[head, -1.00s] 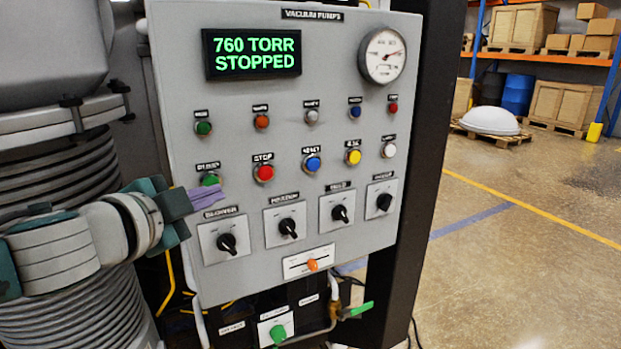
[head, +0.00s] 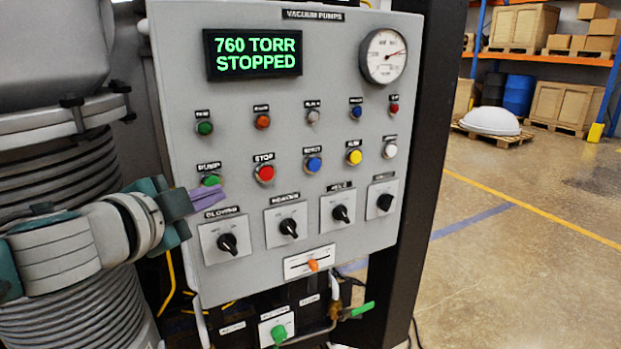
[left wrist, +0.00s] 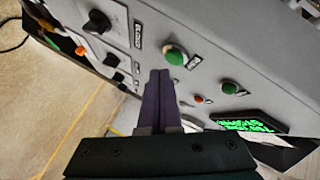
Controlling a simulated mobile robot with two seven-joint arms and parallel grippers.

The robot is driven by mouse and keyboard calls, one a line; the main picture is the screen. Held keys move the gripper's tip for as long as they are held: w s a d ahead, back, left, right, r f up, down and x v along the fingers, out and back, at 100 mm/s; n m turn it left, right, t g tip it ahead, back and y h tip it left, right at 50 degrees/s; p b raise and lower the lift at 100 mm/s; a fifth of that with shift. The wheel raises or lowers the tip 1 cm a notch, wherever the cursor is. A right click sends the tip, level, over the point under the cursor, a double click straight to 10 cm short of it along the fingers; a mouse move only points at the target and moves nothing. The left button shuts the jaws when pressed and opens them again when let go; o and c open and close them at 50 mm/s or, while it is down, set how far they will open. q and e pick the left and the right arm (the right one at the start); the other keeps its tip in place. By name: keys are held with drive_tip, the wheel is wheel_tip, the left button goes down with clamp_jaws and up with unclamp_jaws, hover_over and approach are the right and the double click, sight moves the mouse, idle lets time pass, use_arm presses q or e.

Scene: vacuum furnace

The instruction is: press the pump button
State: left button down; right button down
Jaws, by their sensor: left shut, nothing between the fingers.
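The grey control panel (head: 180,60) has a green button (head: 211,180) at the left end of its lower button row. The label above it seems to read PUMP, but it is blurred. My left gripper (head: 222,194) is shut and empty, with its purple fingertips just below this button, overlapping its lower edge in the head view. In the left wrist view the shut fingertips (left wrist: 160,74) point at the panel beside the large green button (left wrist: 175,57). I cannot tell whether they touch it. The display (head: 252,53) reads 760 TORR STOPPED. My right gripper is not in view.
A red STOP button (head: 264,173) sits right of the green one. Black rotary knobs (head: 227,243) lie below, with an orange slider (head: 313,265) beneath them. Another green button (head: 205,128) is above. A ribbed furnace column (head: 60,180) stands at left; open floor is at right.

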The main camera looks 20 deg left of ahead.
use_arm(q)
drive_tip(key=shift+w+a, duration=0.1)
idle(0.6)
drive_tip(key=shift+w+a, duration=0.2)
drive_tip(key=shift+a, duration=0.05)
drive_tip(key=shift+w+a, duration=0.2)
drive_tip(key=shift+a, duration=0.1)
idle(0.7)
drive_tip(key=shift+d, duration=0.1)
drive_tip(key=shift+s+d, duration=0.5)
drive_tip(key=s+d+p, duration=0.1)
drive_tip(key=s+d, duration=0.2)
drive_tip(key=shift+s+d, duration=0.1)
drive_tip(key=shift+d, duration=0.3)
idle(0.3)
